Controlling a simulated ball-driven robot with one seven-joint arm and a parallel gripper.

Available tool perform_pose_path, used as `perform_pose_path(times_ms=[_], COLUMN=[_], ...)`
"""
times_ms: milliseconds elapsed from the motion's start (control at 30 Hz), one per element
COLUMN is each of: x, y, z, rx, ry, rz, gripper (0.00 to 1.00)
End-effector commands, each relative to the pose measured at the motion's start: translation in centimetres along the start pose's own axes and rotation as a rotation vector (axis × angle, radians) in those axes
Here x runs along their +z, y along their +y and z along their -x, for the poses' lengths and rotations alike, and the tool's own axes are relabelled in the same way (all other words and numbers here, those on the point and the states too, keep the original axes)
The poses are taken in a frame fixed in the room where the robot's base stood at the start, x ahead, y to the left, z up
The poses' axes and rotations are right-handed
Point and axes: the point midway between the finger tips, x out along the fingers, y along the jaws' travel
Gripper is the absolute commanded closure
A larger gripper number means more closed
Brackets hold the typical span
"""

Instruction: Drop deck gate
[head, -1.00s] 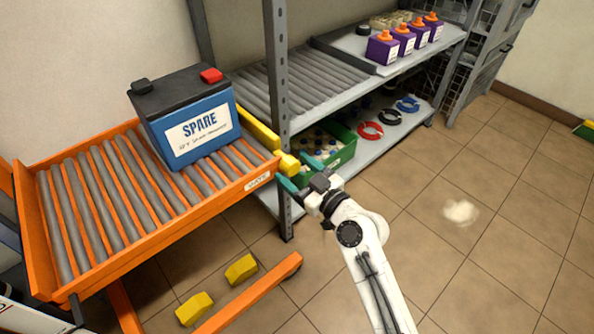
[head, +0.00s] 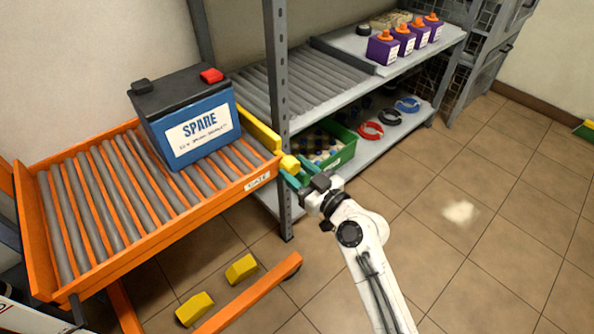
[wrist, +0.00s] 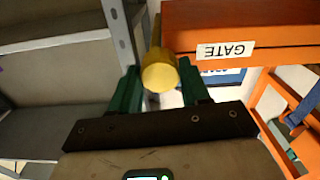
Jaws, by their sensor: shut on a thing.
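The deck gate is a yellow bar (head: 258,130) along the right end of the orange roller deck (head: 45,268), standing above the rollers beside the blue SPARE battery (head: 190,118). Its yellow end knob (head: 290,164) sticks out at the deck's near right corner, close to the GATE label (head: 257,181). My gripper (head: 296,173) is shut on this knob. In the wrist view the round yellow knob (wrist: 159,72) sits between the green fingers of my gripper (wrist: 160,90), with the orange deck edge and GATE label beside it.
A grey shelf post (head: 279,100) stands right behind the gate. The rack has a roller shelf (head: 310,80), a green bin (head: 340,156) and purple bottles (head: 383,48). Two yellow wheel chocks (head: 241,268) lie on the floor under the deck. Floor to the right is open.

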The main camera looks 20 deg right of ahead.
Motion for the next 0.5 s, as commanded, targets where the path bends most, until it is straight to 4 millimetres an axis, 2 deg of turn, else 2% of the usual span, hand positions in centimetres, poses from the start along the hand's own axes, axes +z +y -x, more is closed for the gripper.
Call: perform_pose_path(times_ms=[500], x=[-0.03], y=[0.05], z=[0.05], rx=[0.001], ry=[-0.002], rz=[-0.424], gripper=[0.84])
